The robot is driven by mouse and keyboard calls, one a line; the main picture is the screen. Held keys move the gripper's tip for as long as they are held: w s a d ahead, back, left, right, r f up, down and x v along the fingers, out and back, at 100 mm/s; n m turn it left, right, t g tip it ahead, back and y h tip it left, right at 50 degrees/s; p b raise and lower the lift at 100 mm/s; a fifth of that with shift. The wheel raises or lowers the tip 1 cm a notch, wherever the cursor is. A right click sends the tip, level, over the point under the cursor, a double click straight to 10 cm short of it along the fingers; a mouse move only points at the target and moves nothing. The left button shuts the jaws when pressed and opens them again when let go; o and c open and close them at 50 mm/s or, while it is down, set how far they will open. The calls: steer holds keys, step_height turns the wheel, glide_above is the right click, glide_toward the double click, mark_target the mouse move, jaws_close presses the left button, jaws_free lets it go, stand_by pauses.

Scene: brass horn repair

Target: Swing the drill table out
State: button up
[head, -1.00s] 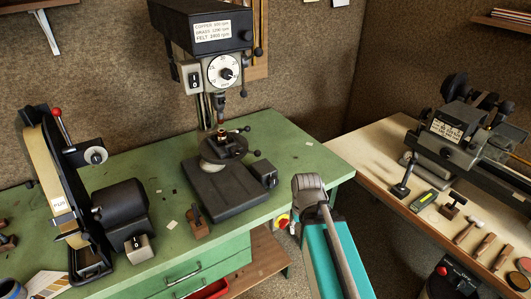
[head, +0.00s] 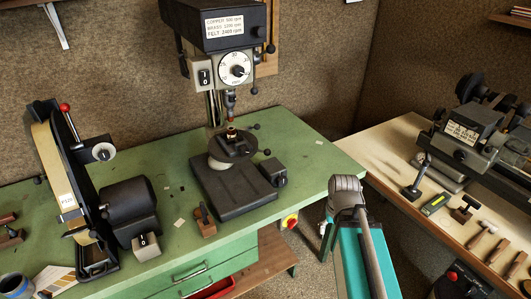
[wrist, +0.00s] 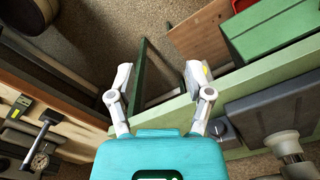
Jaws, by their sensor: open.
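The drill press (head: 222,70) stands at the back of the green bench. Small black-knobbed levers stick out at the table's right side. In the wrist view, my gripper (wrist: 160,84) is open and empty, its two fingers spread above a gap between benches. In the head view my arm is at the lower right, right of the green bench and apart from the drill; the fingertips there cannot be made out.
A belt sander (head: 70,190) stands at the left of the green bench (head: 300,150). A small wooden-based tool (head: 206,222) lies before the drill base. The right-hand bench (head: 400,150) carries a lathe-like machine (head: 470,140) and several hand tools. Floor shows between the benches.

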steer(key=m+y+b, duration=0.9)
steer(key=m+y, duration=0.9)
steer(key=m, duration=0.2)
glide_toward(267, 151)
steer(key=d+f, duration=0.1)
steer(key=d, duration=0.3)
steer(key=shift+w+a, duration=0.1)
steer(key=shift+w, duration=0.25)
steer(key=a, duration=1.3)
steer(key=shift+a, duration=0.4)
